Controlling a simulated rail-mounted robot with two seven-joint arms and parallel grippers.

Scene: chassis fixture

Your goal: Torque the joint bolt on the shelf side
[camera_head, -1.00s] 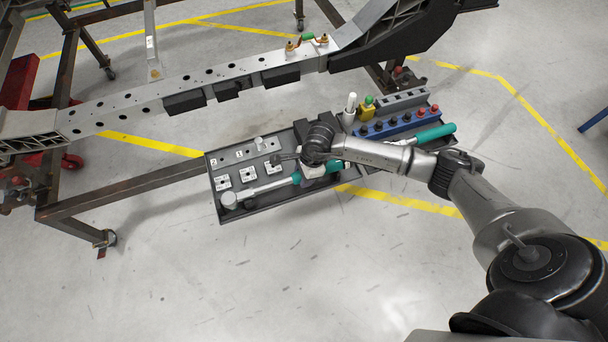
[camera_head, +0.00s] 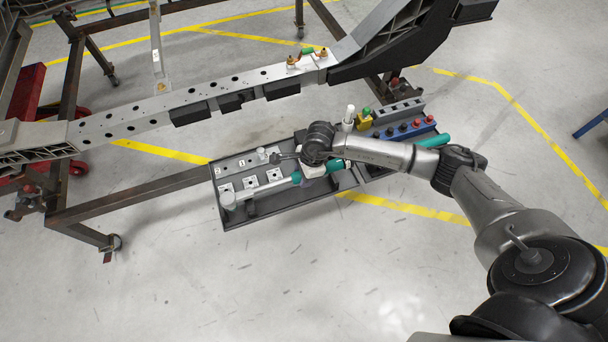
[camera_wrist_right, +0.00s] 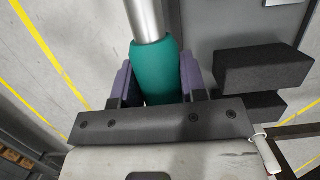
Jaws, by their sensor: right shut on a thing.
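A torque wrench with a silver shaft (camera_head: 268,187) and teal handle lies along the front of the grey tool tray (camera_head: 290,208). In the right wrist view its teal grip (camera_wrist_right: 158,72) sits between the two purple-padded fingers of my right gripper (camera_wrist_right: 155,82), which is shut on it. In the head view my right arm reaches in from the right and hides most of this handle. The chassis beam (camera_head: 140,112) with bolt fittings (camera_head: 306,58) at its right end lies behind the tray. The joint bolt cannot be singled out. My left gripper is not in view.
The tray also holds numbered blocks (camera_head: 250,182), a blue rack with red and black knobs (camera_head: 403,130), a yellow-green item (camera_head: 365,118) and a white cylinder (camera_head: 348,117). A brown steel frame (camera_head: 130,195) stands at left. Floor in front is clear.

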